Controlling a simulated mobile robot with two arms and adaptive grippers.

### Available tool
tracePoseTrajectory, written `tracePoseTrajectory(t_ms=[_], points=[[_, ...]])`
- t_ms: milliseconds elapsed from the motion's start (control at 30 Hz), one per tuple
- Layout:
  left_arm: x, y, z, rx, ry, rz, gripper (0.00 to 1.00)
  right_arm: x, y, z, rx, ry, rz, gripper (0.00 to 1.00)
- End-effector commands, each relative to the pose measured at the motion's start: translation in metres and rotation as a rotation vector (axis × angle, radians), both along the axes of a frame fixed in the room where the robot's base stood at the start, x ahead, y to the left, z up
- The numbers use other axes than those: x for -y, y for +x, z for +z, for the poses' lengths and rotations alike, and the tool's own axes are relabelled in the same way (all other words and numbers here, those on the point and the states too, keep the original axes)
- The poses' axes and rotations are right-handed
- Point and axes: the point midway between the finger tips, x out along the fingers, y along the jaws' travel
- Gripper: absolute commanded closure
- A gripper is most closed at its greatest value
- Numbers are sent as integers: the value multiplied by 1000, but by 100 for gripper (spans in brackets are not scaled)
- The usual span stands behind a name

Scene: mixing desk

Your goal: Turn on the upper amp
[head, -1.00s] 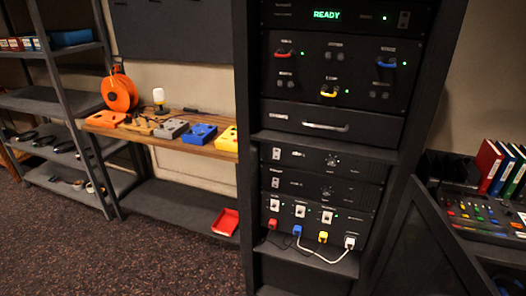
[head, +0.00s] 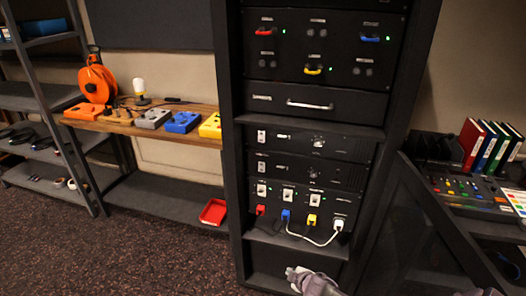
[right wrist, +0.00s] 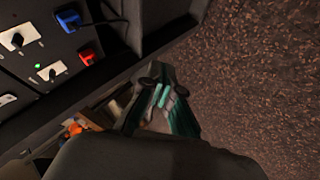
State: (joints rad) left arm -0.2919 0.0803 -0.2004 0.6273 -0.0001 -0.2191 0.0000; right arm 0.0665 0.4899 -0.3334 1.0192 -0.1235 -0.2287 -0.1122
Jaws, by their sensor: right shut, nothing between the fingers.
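The upper amp (head: 315,141) is a dark panel in the black rack, just below the drawer. It has a small pale switch (head: 262,136) at its left and a dark knob (head: 318,141) right of centre. I see no lit lamp on it; the switch position is too small to tell. The similar lower amp (head: 312,172) sits directly below. My right gripper (head: 298,274) is low in front of the rack, below the plugs and apart from the amps. In the right wrist view, the gripper (right wrist: 165,97) is shut and empty. My left gripper is not in view.
A lower panel holds white switches with green lamps and red, blue (head: 286,215), yellow and white plugs; a white cable (head: 315,241) hangs there. The drawer handle (head: 310,105) projects above the amps. A mixing desk (head: 465,195) stands right, a wooden bench (head: 125,127) left.

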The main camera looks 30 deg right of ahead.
Motion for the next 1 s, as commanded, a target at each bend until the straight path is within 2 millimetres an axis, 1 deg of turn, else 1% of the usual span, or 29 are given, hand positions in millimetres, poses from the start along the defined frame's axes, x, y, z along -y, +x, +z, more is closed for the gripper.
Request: tracePoseTrajectory(t_ms=[33, 67, 100, 167, 200, 267, 300, 400, 500, 567, 1000], points=[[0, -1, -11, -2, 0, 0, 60, 17, 47, 46, 97, -74, 57, 100], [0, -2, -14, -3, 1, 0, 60, 24, 70, 74, 146, -118, 90, 100], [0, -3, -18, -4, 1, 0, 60, 31, 95, 112, 209, -177, 133, 100], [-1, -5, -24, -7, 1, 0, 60, 38, 126, 168, 296, -263, 189, 100], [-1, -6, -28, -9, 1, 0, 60, 41, 142, 203, 348, -319, 223, 100], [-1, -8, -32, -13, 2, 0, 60, 44, 159, 251, 417, -395, 266, 100], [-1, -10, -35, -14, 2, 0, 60, 44, 166, 278, 455, -442, 290, 100], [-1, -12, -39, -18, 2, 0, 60, 43, 176, 329, 523, -526, 333, 100], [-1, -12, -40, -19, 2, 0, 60, 41, 179, 355, 557, -575, 354, 100], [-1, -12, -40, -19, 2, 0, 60, 41, 180, 362, 565, -586, 359, 100], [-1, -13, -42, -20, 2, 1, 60, 40, 180, 361, 564, -584, 357, 100]])
